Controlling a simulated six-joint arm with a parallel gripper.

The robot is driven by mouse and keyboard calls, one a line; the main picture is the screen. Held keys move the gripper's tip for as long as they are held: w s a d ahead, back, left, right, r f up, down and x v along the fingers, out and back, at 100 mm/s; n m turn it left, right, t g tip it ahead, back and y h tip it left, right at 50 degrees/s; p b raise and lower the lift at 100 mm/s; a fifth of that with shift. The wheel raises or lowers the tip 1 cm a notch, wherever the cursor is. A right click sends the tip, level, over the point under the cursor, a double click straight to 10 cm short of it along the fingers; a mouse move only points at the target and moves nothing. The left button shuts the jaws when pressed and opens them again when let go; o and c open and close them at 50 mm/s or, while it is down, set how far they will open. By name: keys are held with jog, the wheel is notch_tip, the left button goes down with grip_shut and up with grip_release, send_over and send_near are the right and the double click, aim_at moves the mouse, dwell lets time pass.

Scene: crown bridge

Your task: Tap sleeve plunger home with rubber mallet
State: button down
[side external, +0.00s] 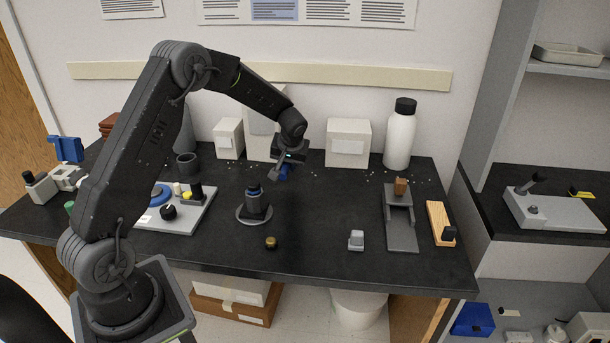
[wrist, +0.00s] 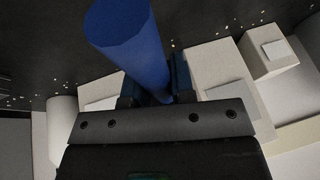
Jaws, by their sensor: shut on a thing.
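My gripper (side external: 285,164) is shut on a blue cylinder (side external: 285,173), which may be the mallet's handle. It hangs above the bench, behind and to the right of the dark sleeve fixture (side external: 255,207). In the wrist view the blue cylinder (wrist: 128,38) stands between my two fingers (wrist: 154,88) and reaches away from them. A grey piece shows beside the gripper in the side view; I cannot tell whether it belongs to the held thing. The fixture stands upright on a round grey base, with a dark top and a blue band. The gripper and blue cylinder are apart from it.
A small brass knob (side external: 271,242) lies in front of the fixture. A grey tray (side external: 185,223) with parts is at left. A grey stand (side external: 400,228) and a wooden block (side external: 437,224) are at right. White boxes (side external: 348,143) and a bottle (side external: 400,138) line the back.

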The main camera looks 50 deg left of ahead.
jog(key=s+a+r, duration=0.3)
jog(key=s+d+r, duration=0.4)
jog(key=s, duration=0.2)
jog(key=s+d+r, duration=0.4)
jog(key=s, duration=0.3)
jog(key=shift+s+d+r, duration=0.15)
jog(key=shift+s+d, duration=0.05)
jog(key=shift+s, duration=0.1)
jog(key=shift+f, duration=2.75)
dwell(0.3)
